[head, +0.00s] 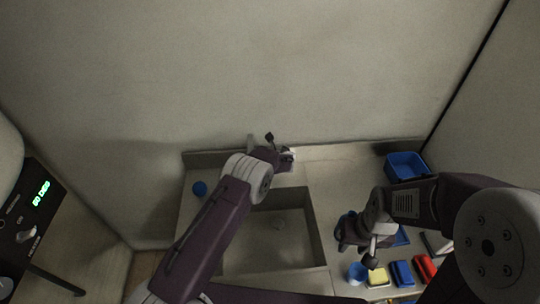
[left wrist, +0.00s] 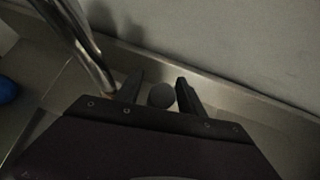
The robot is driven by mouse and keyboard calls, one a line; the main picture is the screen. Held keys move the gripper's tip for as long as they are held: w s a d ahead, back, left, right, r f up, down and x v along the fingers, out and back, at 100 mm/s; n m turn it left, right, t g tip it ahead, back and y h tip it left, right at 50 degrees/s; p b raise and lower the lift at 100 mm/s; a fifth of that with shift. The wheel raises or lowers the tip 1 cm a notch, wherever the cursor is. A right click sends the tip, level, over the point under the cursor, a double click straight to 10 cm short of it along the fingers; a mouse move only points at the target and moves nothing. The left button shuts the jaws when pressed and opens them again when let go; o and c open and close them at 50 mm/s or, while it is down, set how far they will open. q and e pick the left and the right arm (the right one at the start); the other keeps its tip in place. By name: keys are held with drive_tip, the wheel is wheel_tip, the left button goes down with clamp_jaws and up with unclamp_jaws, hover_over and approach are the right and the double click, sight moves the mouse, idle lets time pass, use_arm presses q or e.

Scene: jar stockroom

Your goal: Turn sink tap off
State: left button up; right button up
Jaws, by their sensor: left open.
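The sink (head: 314,222) is a grey basin set in the counter, below my left arm. In the left wrist view a shiny metal tap pipe (left wrist: 84,48) rises at the upper left. My left gripper (head: 287,158) is at the back edge of the sink, beside the tap, which my arm mostly hides in the head view. In the left wrist view its open fingers (left wrist: 158,90) stand either side of a round dark grey knob (left wrist: 161,96); contact cannot be told. Running water cannot be made out. My right gripper (head: 352,232) hangs over the counter right of the sink, its jaws unclear.
A blue bin (head: 406,166) stands at the back right. Blue, yellow (head: 377,276) and red (head: 425,268) items lie at the front right, near a blue cup (head: 357,272). The wall rises close behind.

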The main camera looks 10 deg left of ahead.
use_arm(q)
drive_tip(key=b+v, duration=0.2)
drive_tip(key=v, duration=0.7)
drive_tip(key=shift+b, duration=0.3)
drive_tip(key=shift+r, duration=0.1)
